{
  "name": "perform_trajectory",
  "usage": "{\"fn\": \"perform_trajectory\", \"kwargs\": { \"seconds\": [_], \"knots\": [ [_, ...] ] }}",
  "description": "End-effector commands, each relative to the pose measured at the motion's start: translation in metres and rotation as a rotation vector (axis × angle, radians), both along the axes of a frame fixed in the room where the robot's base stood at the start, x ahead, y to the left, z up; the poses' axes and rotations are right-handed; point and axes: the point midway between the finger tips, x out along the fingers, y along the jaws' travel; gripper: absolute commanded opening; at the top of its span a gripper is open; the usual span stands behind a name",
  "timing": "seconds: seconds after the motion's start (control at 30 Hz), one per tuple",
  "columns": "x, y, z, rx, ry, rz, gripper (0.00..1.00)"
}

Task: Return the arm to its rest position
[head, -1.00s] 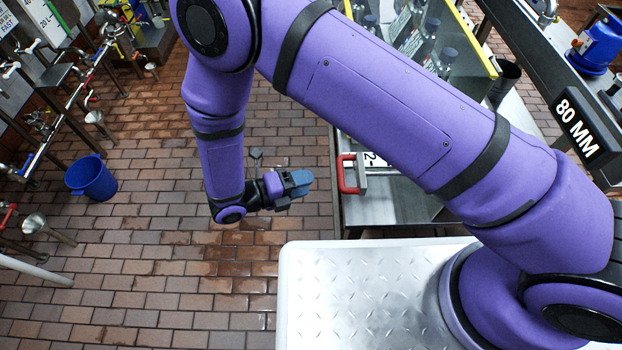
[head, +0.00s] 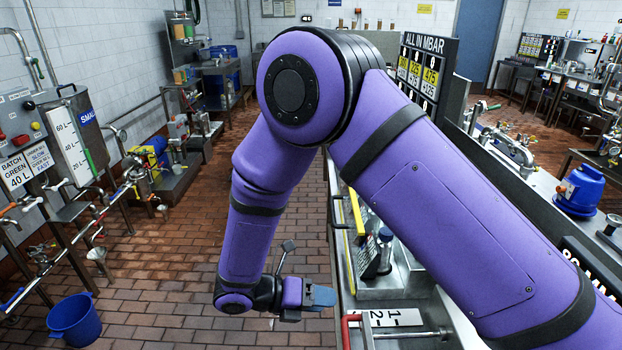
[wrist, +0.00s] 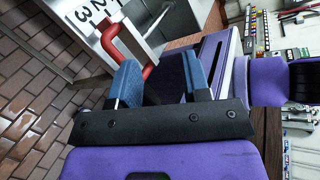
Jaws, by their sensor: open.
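My purple arm crosses the head view from lower right, bends at an elbow high in the picture and hangs down over the tiled floor. My gripper (head: 318,297) is at its lower end, beside the left edge of the steel bench. In the wrist view my gripper (wrist: 160,82) shows two blue fingers standing apart with nothing held between them. A red handle (wrist: 120,45) lies beyond the fingers there. The same red handle (head: 347,330) shows in the head view, below and right of the gripper, next to a white number plate (head: 388,319).
A steel bench (head: 336,215) with a yellow-edged panel runs close on the right. A blue bucket (head: 73,320) stands on the floor at lower left. Pipes and valves line the left wall. The brick floor (head: 170,265) between is clear.

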Motion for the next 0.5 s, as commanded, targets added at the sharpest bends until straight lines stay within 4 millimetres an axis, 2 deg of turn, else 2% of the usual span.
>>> {"fn": "perform_trajectory", "kwargs": {
  "seconds": [0.03, 0.1, 0.3, 0.5],
  "knots": [
    [0.007, -0.008, 0.019, 0.041, -0.046, -0.055, 0.44],
    [0.013, -0.02, 0.041, 0.096, -0.111, -0.132, 0.44],
    [0.024, -0.056, 0.099, 0.241, -0.298, -0.359, 0.44],
    [0.025, -0.096, 0.153, 0.373, -0.49, -0.598, 0.44]
  ]
}}
